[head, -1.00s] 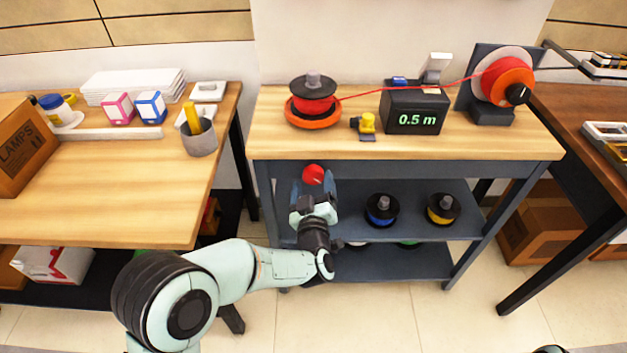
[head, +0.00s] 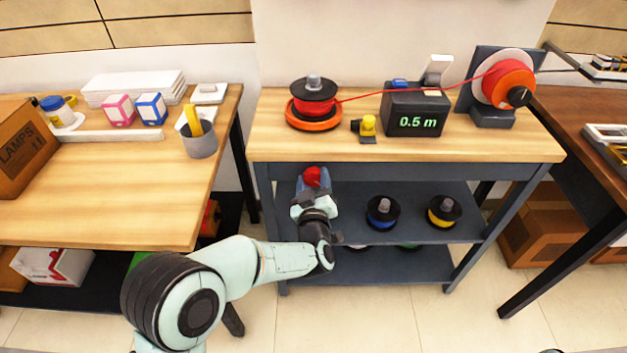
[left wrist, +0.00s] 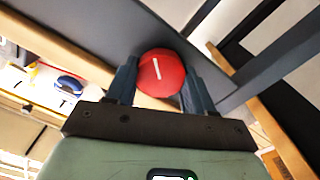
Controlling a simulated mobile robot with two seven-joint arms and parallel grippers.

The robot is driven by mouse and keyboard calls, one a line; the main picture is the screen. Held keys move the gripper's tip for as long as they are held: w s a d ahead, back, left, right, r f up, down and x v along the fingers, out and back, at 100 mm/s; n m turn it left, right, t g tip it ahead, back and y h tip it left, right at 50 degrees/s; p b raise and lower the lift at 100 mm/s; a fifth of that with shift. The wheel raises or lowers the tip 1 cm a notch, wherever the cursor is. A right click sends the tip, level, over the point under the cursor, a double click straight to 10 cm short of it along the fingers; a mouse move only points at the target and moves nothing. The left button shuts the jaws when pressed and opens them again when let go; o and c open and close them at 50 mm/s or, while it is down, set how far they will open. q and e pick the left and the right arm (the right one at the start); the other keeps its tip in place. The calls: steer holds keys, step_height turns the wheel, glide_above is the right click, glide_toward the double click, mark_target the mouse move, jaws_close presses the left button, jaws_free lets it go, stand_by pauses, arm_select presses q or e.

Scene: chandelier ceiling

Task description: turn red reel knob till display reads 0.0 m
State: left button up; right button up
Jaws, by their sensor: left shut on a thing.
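The red knob (head: 312,177) is on the front of the middle bench, below its top edge. My left gripper (head: 313,182) is shut on it. In the left wrist view the red knob (left wrist: 161,73) sits between the two fingers of my left gripper (left wrist: 160,88), and a white mark on its face stands slightly tilted. The black display box (head: 417,113) on the bench reads 0.5 m. A red line runs from the red reel (head: 314,96) at the left past the box to the large red spool (head: 508,84) at the right. My right gripper is not in view.
Blue (head: 382,212) and yellow (head: 444,211) reels sit on the shelf below. A left table (head: 90,205) holds a grey cup (head: 200,140) and boxes. The bench's front strip is clear.

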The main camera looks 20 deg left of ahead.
arm_select(q)
steer(key=m+p, duration=0.3)
steer(key=shift+r, duration=0.3)
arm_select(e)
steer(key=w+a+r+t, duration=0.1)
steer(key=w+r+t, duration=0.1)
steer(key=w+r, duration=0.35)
arm_select(q)
steer(key=m+p, duration=0.6)
steer(key=m, duration=0.3)
steer(key=shift+w+p, duration=0.1)
steer(key=shift+p, duration=0.3)
steer(key=shift+m+p, duration=0.5)
steer(key=shift+m, duration=0.4)
steer(key=shift+m+p, duration=0.95)
steer(key=shift+m, duration=1.05)
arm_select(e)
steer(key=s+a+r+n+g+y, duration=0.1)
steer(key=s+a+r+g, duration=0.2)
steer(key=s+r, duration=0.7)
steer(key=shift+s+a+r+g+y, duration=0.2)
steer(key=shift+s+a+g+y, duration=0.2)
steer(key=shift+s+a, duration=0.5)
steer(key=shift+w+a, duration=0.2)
